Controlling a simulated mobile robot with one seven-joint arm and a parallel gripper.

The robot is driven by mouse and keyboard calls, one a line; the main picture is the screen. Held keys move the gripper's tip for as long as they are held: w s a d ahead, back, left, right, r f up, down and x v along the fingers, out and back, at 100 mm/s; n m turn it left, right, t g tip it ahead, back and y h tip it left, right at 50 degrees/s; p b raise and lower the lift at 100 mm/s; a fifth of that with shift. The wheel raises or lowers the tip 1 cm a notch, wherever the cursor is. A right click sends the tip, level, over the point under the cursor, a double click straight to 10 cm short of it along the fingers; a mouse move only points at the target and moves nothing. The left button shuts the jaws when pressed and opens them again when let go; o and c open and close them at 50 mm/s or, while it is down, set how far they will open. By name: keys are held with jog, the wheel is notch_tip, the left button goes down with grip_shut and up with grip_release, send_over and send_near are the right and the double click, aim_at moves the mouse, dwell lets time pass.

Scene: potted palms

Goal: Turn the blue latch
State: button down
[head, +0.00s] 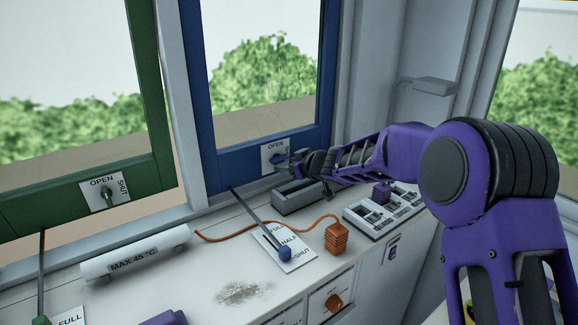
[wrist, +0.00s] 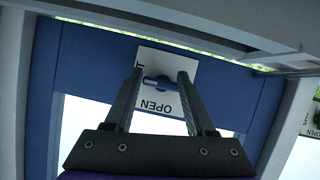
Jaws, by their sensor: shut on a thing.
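The blue latch (wrist: 158,83) sits on a white plate (wrist: 165,101) on the bottom rail of the blue window frame. In the wrist view the plate reads OPEN, upside down, with a second word partly hidden by a finger. The latch handle lies roughly crosswise between my fingers. My gripper (wrist: 161,74) is shut on the latch, one finger at each end of it. In the head view my gripper (head: 296,160) reaches the plate (head: 271,152) from the right and partly hides the latch.
A green window frame (head: 152,100) with a green latch (head: 107,193) stands left. Below my arm are a grey tray (head: 297,199) and switch boxes (head: 370,219). A blue-knobbed lever (head: 284,254), an orange block (head: 336,238) on a cord and a white cylinder (head: 137,254) are on the counter.

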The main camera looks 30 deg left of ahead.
jog(key=shift+s+a+r+y, duration=0.2)
jog(key=shift+a+r, duration=0.2)
jog(key=shift+r, duration=0.25)
jog(key=shift+s+a+r+y, duration=0.1)
jog(key=shift+a+r+y, duration=0.2)
jog(key=shift+r, duration=0.35)
grip_release()
jog(key=shift+s+r, duration=0.15)
jog(key=shift+s, duration=0.1)
jog(key=shift+d+h, duration=0.1)
jog(key=shift+h, duration=0.2)
jog(key=shift+w+f, duration=0.1)
jog(key=shift+f, duration=0.2)
jog(key=shift+d, duration=0.2)
jog(key=p+v, duration=0.1)
jog(key=v, duration=1.6)
jog(key=shift+s+r, duration=0.2)
jog(key=shift+s, duration=0.05)
jog(key=shift+w, duration=0.1)
